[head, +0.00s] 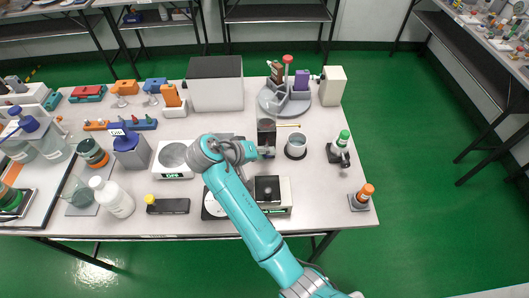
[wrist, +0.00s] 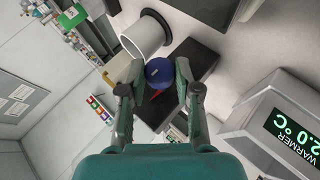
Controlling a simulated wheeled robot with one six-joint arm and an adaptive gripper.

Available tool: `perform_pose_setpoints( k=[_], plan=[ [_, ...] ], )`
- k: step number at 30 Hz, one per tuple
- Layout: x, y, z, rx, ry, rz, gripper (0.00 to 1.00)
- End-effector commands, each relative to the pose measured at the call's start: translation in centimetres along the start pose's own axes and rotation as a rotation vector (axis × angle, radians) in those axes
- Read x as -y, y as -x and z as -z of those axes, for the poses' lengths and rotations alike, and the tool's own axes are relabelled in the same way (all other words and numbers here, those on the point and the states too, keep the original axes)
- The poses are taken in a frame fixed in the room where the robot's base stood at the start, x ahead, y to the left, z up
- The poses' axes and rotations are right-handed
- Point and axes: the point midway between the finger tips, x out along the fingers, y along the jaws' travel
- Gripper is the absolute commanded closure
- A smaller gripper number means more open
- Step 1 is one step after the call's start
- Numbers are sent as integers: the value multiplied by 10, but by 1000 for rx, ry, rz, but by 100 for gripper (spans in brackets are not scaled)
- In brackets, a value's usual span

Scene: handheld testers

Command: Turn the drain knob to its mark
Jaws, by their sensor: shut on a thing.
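In the wrist view, a round blue knob (wrist: 159,71), which I take for the drain knob, sits between the fingertips of my gripper (wrist: 155,84). The gripper is shut on it. A small red piece (wrist: 156,94) shows just below the knob; I cannot tell whether it is the mark. A black slab (wrist: 192,62) lies behind the knob. In the head view, my gripper (head: 254,151) is low over the table beside a dark upright device (head: 266,133). The knob is hidden there, and its turn angle cannot be read.
A pale cup with a dark rim (head: 296,145) stands right of the gripper. A box with a black block (head: 271,194) stands in front. A warmer with a green readout (wrist: 285,125) is close at right in the wrist view. The table's front right is fairly clear.

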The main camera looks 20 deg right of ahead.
Motion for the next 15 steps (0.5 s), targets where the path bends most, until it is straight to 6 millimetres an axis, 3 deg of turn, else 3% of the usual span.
perform_pose_setpoints(
  k=[15],
  plan=[
    [0, -1, -1, 0, 19, -41, 100]
  ],
)
